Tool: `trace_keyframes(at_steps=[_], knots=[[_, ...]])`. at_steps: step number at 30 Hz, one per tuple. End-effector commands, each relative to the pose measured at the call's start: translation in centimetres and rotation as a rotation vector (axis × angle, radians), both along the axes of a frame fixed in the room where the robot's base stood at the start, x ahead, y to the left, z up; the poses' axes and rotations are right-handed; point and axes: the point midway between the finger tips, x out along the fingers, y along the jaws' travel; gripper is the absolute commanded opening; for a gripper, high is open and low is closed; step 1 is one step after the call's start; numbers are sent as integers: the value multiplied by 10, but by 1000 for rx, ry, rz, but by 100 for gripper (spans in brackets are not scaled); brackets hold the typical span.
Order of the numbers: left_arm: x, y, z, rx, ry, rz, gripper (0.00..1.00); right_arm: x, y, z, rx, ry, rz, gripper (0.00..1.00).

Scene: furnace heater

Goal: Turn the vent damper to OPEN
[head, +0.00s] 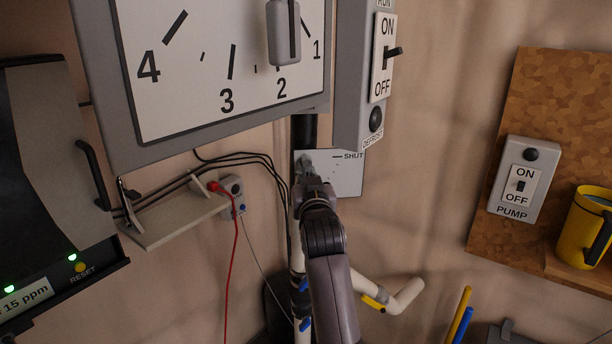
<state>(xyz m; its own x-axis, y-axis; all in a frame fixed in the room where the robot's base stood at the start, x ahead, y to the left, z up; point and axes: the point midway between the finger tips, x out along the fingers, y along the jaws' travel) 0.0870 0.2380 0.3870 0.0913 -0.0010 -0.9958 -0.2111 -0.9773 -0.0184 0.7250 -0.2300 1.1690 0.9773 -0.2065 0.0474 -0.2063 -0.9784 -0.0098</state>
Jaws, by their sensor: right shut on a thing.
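The vent damper's white plate (347,180) is on the wall in the middle of the view, and the word SHUT shows at its upper right. A black vertical pipe (304,130) runs down to the plate's left part. My right gripper (306,164) is in front of the plate's left side, shut on the damper handle. The gripper hides the handle and part of the plate, so I cannot tell the handle's angle. No OPEN mark shows. My left gripper is not in view.
A large dial (220,65) and an ON/OFF switch box (352,80) hang just above the plate. A small shelf (172,214) and cables are at left. White pipes (400,298) are below. A pump switch (522,180) and yellow mug (586,228) are at right.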

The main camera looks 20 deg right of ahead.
Motion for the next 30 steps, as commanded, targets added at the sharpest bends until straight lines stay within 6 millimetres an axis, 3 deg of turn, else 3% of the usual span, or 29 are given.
trace_keyframes(at_steps=[9, 10, 18, 30], knots=[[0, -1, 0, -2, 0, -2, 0, 0, 0, 6, 10, -14, 0, 0], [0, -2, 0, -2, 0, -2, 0, 0, 0, 6, 10, -14, 0, 14], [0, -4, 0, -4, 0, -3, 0, 0, 0, 3, 6, -9, 0, 32], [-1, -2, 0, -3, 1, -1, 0, 0, 0, 9, 5, -7, 1, 33]])
